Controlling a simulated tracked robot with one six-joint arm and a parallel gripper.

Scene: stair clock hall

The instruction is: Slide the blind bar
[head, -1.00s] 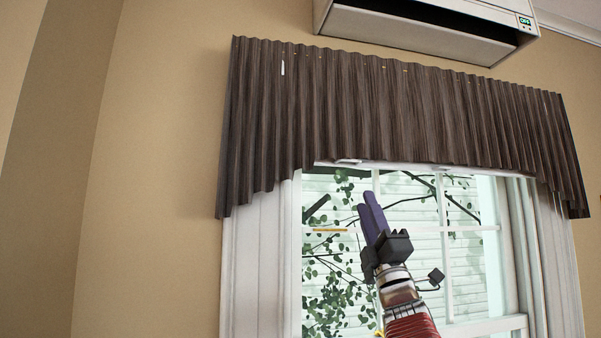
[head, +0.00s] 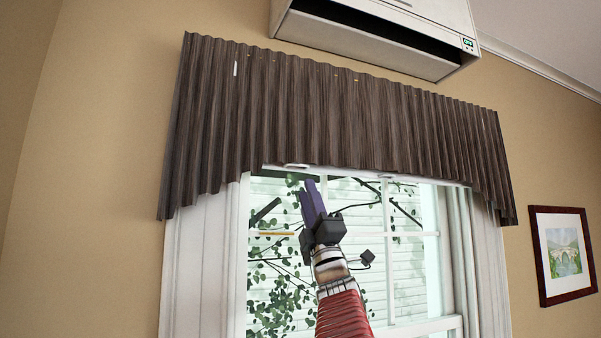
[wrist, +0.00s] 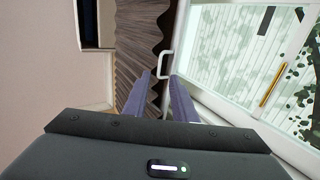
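A white bar (head: 340,172) runs along the top of the window, just under the lower edge of a dark pleated valance. It has a small handle (head: 297,166) toward its left end. This looks like the blind bar. My gripper (head: 308,183) points upward just below this handle. In the wrist view, my gripper (wrist: 161,75) has its two purple fingers apart with a gap between them. The white handle (wrist: 163,72) stands at the gap, close to the fingertips. Contact cannot be told. The gripper holds nothing visible.
The dark valance (head: 340,115) hangs above and partly covers the bar. A second handle (head: 385,175) sits farther right. A thin golden stick (head: 276,234) shows at the window. An air conditioner (head: 380,35) is above, and a framed picture (head: 563,255) hangs right.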

